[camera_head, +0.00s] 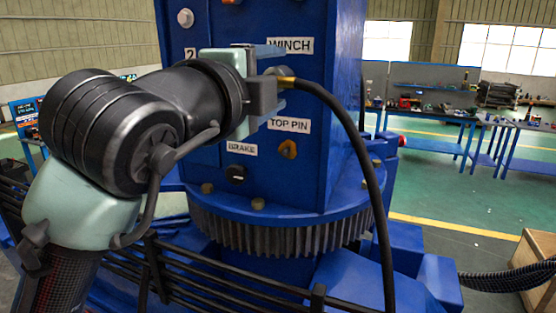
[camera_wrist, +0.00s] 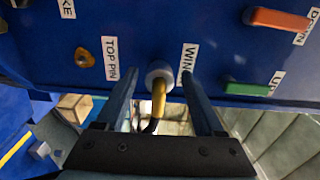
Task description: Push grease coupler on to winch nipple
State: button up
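The grease coupler (camera_wrist: 159,74) is a grey round head with a brass stem and a black hose (camera_head: 352,130). In the wrist view it lies between the fingers of my gripper (camera_wrist: 159,76), with a narrow gap showing on each side. My gripper (camera_head: 272,74) is open around the coupler in front of the blue panel (camera_head: 225,110). The WINCH label (camera_head: 290,46) is beside the coupler; it also shows in the wrist view (camera_wrist: 188,62). The winch nipple is hidden behind the coupler head, so I cannot tell whether the two are joined.
The TOP PIN (camera_head: 288,149) and BRAKE (camera_head: 238,174) fittings are lower on the panel. The hose hangs down on the right of the head view. A toothed ring (camera_head: 270,235) is below the panel. Blue workbenches (camera_head: 450,115) stand far off across a green floor.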

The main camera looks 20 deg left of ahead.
jog(key=shift+s+f, duration=0.1)
dwell(0.4)
jog(key=shift+s+a+b, duration=0.1)
jog(key=shift+s+b, duration=0.7)
jog(key=shift+s, duration=1.65)
